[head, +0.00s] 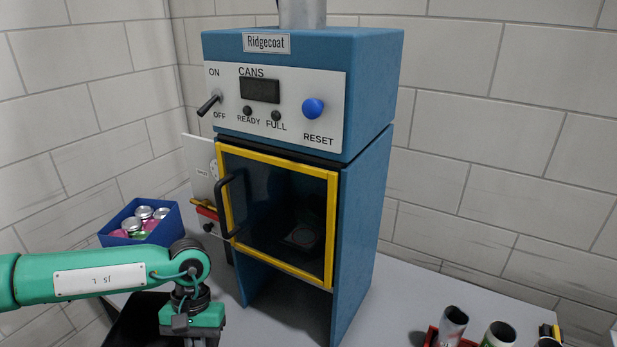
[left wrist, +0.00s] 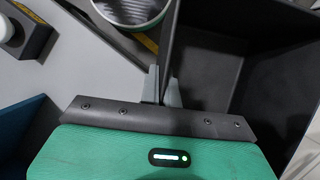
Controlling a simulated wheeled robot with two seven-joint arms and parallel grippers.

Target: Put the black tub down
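The black tub (head: 135,322) is at the bottom edge of the head view, left of the machine, and partly cut off. It also shows in the left wrist view, where its dark wall (left wrist: 210,60) and inside fill the right half. My left gripper (left wrist: 163,86) has one finger on each side of the tub's wall and is shut on it. In the head view the left gripper (head: 195,338) is at the tub's right side, with its fingertips out of the picture. I cannot tell whether the tub touches the table. My right gripper is not in view.
The blue Ridgecoat machine (head: 270,95) stands on the grey table (head: 395,300), its yellow-framed door (head: 280,210) looking shut. A blue bin of cans (head: 168,233) is behind my left arm. Several open cans (head: 452,325) stand at the front right. A round can-like thing (left wrist: 132,10) is near the left fingers.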

